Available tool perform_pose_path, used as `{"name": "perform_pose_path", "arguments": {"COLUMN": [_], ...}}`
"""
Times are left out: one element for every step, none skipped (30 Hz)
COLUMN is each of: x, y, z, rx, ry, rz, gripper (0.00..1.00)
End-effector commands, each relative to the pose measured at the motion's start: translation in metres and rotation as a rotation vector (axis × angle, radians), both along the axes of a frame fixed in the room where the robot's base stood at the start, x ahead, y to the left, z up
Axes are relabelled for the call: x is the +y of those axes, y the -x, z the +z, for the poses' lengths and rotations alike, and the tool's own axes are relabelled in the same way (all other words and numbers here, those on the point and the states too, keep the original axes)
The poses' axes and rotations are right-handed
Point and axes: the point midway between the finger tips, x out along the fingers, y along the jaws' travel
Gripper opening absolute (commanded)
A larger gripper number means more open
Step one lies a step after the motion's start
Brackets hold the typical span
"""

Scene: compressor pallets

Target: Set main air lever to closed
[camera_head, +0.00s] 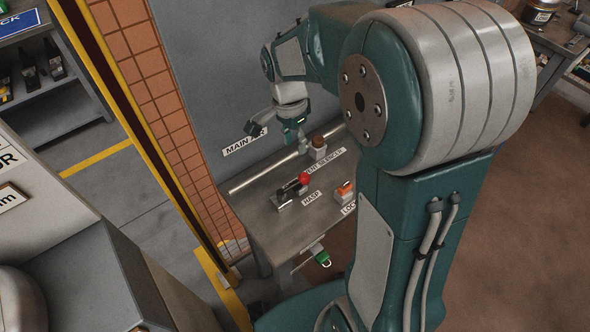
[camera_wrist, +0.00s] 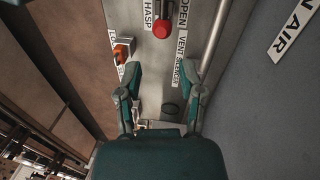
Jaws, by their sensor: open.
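The main air lever (camera_head: 292,190) is a short dark and grey part with a red ball knob (camera_head: 304,178), set on the grey bench by the HASP label. In the wrist view the red knob (camera_wrist: 161,28) shows at top centre, near a partly cut-off OPEN label (camera_wrist: 183,14). My gripper (camera_head: 298,138) is above the back of the bench, near the pipe. In the wrist view my gripper (camera_wrist: 160,72) has its two fingers spread and nothing between them. The knob is beyond the fingertips, apart from them.
A pipe (camera_head: 265,172) runs along the bench's back edge by the wall, with a brown-topped fitting (camera_head: 318,149). An orange-topped block (camera_head: 344,190) sits to the right. A green padlock (camera_head: 321,256) hangs at the front. The MAIN AIR sign (camera_wrist: 294,28) is on the wall.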

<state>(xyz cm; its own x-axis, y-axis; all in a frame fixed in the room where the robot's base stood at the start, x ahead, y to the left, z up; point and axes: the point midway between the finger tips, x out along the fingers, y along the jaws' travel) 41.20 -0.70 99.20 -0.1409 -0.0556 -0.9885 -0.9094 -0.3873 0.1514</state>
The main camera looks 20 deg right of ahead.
Motion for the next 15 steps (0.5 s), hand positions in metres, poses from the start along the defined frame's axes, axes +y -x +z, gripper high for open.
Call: {"name": "perform_pose_path", "arguments": {"x": [0.0, 0.0, 0.0, 0.001, 0.001, 0.002, 0.002, 0.002, 0.002, 0.002, 0.002, 0.002, 0.001, 0.001, 0.0], "y": [-0.004, -0.006, -0.007, -0.008, -0.008, -0.009, -0.008, -0.008, -0.007, -0.006, -0.005, -0.004, -0.003, -0.001, 0.0], "z": [-0.008, -0.011, -0.014, -0.015, -0.017, -0.019, -0.022, -0.024, -0.028, -0.032, -0.037, -0.045, -0.05, -0.056, -0.063], "rx": [0.02, 0.028, 0.035, 0.039, 0.042, 0.045, 0.045, 0.044, 0.045, 0.046, 0.046, 0.049, 0.048, 0.049, 0.048], "ry": [0.007, 0.011, 0.016, 0.019, 0.021, 0.023, 0.023, 0.024, 0.024, 0.025, 0.025, 0.025, 0.024, 0.025, 0.024], "rz": [-0.032, -0.05, -0.068, -0.077, -0.084, -0.089, -0.091, -0.091, -0.09, -0.09, -0.09, -0.089, -0.089, -0.089, -0.089], "gripper": [0.5, 0.5, 0.5, 0.5, 0.5, 0.5, 0.5, 0.5, 0.5, 0.5, 0.5, 0.5, 0.5, 0.5, 0.5]}}
